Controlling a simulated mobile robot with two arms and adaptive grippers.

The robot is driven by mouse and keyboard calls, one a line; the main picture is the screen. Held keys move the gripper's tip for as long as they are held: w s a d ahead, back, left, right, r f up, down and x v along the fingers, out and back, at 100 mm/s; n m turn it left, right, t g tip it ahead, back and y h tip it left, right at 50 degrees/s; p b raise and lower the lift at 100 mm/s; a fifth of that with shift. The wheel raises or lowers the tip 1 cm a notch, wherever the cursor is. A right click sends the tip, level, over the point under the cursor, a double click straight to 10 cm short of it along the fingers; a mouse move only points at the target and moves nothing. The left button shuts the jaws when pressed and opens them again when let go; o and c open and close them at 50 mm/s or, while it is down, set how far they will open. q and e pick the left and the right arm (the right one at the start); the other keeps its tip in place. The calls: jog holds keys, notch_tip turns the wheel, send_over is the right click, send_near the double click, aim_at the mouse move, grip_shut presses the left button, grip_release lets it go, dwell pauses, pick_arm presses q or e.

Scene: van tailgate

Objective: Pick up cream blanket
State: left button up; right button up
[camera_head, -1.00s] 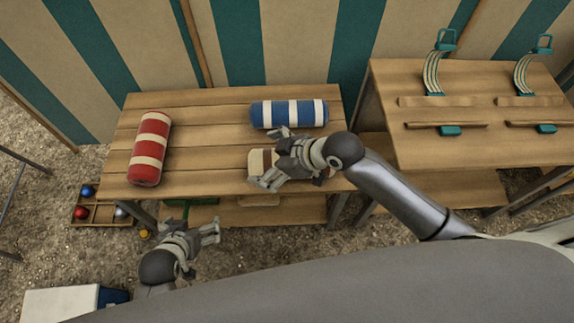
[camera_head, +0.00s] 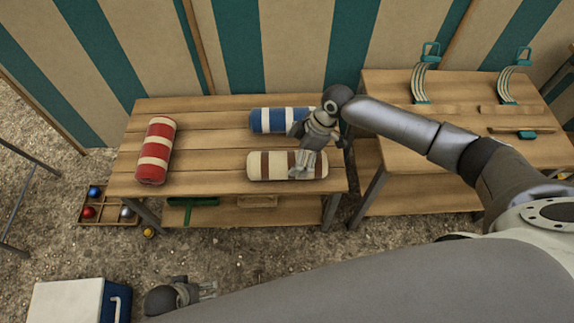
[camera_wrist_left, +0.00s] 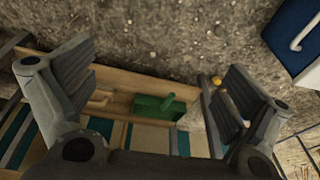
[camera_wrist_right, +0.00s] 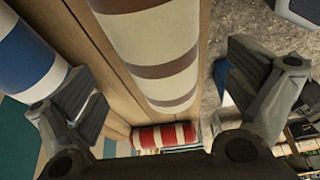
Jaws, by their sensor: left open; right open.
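The cream blanket (camera_head: 268,166) is a roll with brown stripes. It lies on the wooden table (camera_head: 212,180) near the front edge. In the right wrist view the cream blanket (camera_wrist_right: 155,50) lies beyond and between the open fingers. My right gripper (camera_head: 303,170) is open above the right part of the roll and hides some of it. The right wrist view shows both of its fingers (camera_wrist_right: 165,95) apart with nothing between the tips. My left gripper (camera_head: 210,289) is low at the front, away from the table. The left wrist view shows it open and empty (camera_wrist_left: 155,85).
A blue-and-white roll (camera_head: 272,120) lies behind the cream one, close to my right gripper. A red-and-white roll (camera_head: 156,150) lies at the table's left. A second table (camera_head: 430,150) stands at the right. A cooler (camera_head: 70,302) and ball tray (camera_head: 108,218) are on the ground.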

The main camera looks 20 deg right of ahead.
aim_at(287, 164)
jog(key=b+x, duration=0.1)
jog(key=x, duration=0.4)
jog(key=shift+a, duration=0.15)
jog(key=shift+w+a+f, duration=0.1)
jog(key=shift+a+f, duration=0.1)
jog(key=shift+f, duration=0.1)
pick_arm(q)
jog(key=r, duration=0.2)
jog(key=w+r, duration=0.1)
jog(key=r, duration=0.2)
jog(key=shift+r, duration=0.1)
pick_arm(e)
jog(key=c, duration=1.3)
